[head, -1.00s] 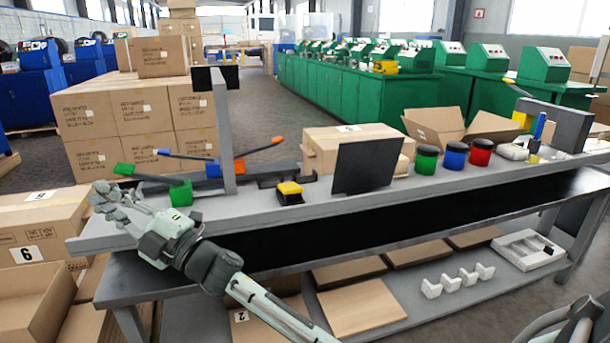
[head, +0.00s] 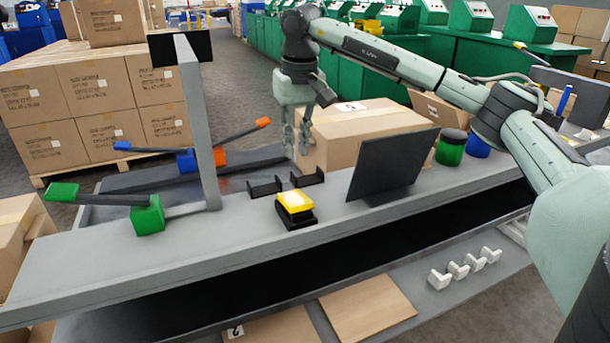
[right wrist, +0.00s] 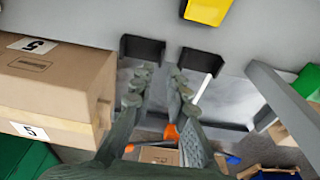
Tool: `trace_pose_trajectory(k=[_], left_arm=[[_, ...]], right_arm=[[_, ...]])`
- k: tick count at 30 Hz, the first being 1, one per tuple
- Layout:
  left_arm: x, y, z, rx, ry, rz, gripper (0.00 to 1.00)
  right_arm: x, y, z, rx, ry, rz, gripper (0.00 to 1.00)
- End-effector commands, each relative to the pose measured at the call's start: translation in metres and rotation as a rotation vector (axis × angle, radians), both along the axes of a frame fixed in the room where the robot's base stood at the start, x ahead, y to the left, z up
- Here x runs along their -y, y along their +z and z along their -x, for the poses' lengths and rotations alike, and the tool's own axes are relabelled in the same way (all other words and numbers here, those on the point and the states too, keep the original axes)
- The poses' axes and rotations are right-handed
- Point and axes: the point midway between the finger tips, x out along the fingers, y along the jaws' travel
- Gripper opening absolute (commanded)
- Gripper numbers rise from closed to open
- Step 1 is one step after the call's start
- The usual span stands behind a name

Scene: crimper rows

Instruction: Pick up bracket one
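Two small black U-shaped brackets, a left one (head: 264,188) and a right one (head: 307,178), sit on the grey bench behind a yellow-topped block. I cannot tell which is bracket one. Both show in the right wrist view, at left (right wrist: 143,49) and right (right wrist: 202,61), just beyond my fingertips. My right gripper (head: 297,148) hangs fingers down above the bench's far side, near the brackets. Its fingers (right wrist: 159,76) are apart with nothing held between them. Several white angled pieces (head: 465,267) lie on the lower shelf. My left gripper is out of view.
The yellow-topped block (head: 296,208) stands before the brackets. A dark panel (head: 392,165) and a carton (head: 365,133) stand to the right. A grey post (head: 200,130) and a green-ended lever (head: 148,218) stand to the left. The bench front (head: 110,262) is clear.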

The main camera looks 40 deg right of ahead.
Motion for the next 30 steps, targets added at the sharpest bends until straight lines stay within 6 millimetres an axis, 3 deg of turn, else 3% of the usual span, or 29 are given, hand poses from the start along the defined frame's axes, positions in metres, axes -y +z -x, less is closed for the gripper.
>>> trace_pose_trajectory(k=[15, 23, 27, 30], left_arm=[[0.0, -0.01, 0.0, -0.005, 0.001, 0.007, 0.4], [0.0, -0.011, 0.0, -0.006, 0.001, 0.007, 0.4], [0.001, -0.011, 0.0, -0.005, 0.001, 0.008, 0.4], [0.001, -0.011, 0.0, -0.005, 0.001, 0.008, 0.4]], right_arm=[[0.001, -0.066, -0.012, -0.002, 0.0, -0.001, 0.15], [0.001, -0.07, -0.013, -0.001, 0.0, -0.002, 0.15], [0.001, -0.07, -0.013, 0.0, 0.0, -0.003, 0.01], [0.001, -0.07, -0.013, 0.0, 0.0, -0.003, 0.0]])
